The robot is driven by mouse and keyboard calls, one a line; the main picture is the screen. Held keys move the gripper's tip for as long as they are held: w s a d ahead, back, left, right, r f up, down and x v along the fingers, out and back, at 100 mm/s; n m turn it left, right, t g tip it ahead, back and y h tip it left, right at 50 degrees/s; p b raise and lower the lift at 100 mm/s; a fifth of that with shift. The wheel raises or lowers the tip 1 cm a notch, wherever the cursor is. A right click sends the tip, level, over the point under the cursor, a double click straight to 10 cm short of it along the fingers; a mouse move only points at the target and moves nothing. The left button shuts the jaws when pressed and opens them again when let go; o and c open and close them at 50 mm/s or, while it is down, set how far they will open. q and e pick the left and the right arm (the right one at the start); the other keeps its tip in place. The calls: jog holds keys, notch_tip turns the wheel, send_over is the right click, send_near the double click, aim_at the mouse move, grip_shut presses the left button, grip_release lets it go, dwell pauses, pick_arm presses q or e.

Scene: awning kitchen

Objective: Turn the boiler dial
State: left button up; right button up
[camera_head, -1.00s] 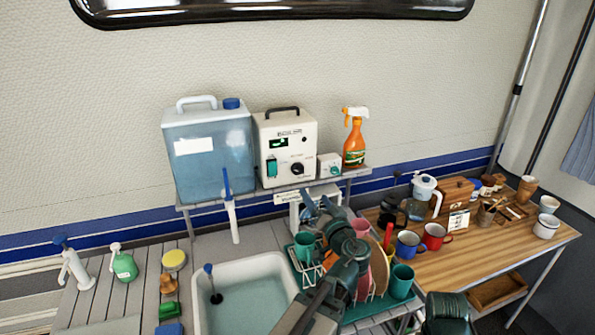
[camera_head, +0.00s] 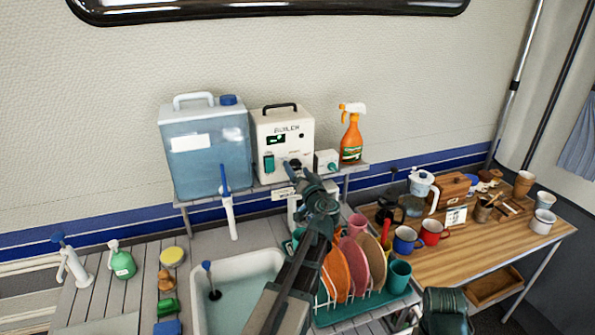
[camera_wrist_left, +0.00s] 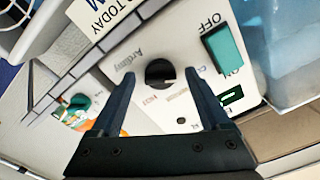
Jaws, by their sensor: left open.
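The white boiler (camera_head: 301,133) stands on the raised shelf, with a black handle on top and a green switch. My left gripper (camera_head: 298,171) is in front of the lower part of the boiler and partly covers the dial in the head view. In the wrist view, the open fingers (camera_wrist_left: 160,85) stand on either side of the dial, with gaps at both sides. I cannot tell whether the fingertips touch the panel.
A blue water tank (camera_head: 207,155) stands close left of the boiler. A small white box (camera_head: 327,162) and an orange spray bottle (camera_head: 351,138) stand to its right. Below are a sink (camera_head: 240,285) and a dish rack with plates (camera_head: 337,272). The wall is behind.

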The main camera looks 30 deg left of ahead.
pick_arm(q)
jog(key=shift+a, duration=0.1)
grip_shut()
dwell(0.5)
jog(key=shift+m, duration=0.3)
jog(key=m, duration=1)
jog(key=shift+r+m, duration=0.1)
jog(key=shift+m, duration=0.6)
grip_release()
